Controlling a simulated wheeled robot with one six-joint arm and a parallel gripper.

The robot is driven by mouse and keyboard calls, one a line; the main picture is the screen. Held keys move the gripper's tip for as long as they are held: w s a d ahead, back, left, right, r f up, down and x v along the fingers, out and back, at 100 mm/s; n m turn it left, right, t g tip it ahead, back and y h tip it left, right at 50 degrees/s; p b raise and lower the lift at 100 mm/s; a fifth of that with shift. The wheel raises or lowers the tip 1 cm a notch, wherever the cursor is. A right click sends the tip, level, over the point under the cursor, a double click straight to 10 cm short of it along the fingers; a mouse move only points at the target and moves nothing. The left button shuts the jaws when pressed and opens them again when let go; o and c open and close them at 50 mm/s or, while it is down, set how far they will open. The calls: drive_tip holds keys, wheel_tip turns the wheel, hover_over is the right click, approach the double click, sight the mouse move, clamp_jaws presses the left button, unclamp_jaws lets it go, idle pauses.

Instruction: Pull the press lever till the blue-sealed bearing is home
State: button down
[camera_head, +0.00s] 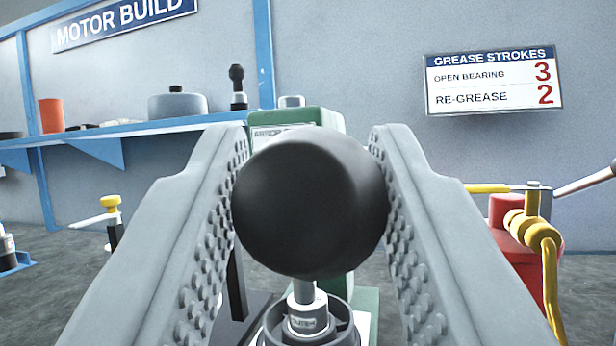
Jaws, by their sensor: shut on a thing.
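My gripper (310,205) fills the middle of the view, its two grey studded fingers shut on a black ball knob (308,205). The knob looks like the end of the press lever; the lever's rod is hidden behind it. The green press body (330,120) stands behind the knob, its label partly covered. Below the knob a light metal ram (306,300) points down into a round metal housing (335,335) at the bottom edge. The blue-sealed bearing cannot be made out; the knob and fingers cover much of the press.
A red container with a yellow hose (540,250) stands at the right. A blue shelf (150,127) with several parts runs along the left wall. A yellow-topped tool (108,215) stands at the left. A grease-strokes sign (494,82) hangs on the back wall.

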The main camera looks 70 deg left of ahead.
drive_tip(key=shift+f, duration=0.1)
drive_tip(key=c, duration=1)
unclamp_jaws()
drive_tip(key=v, duration=1.7)
drive_tip(key=shift+d, duration=0.15)
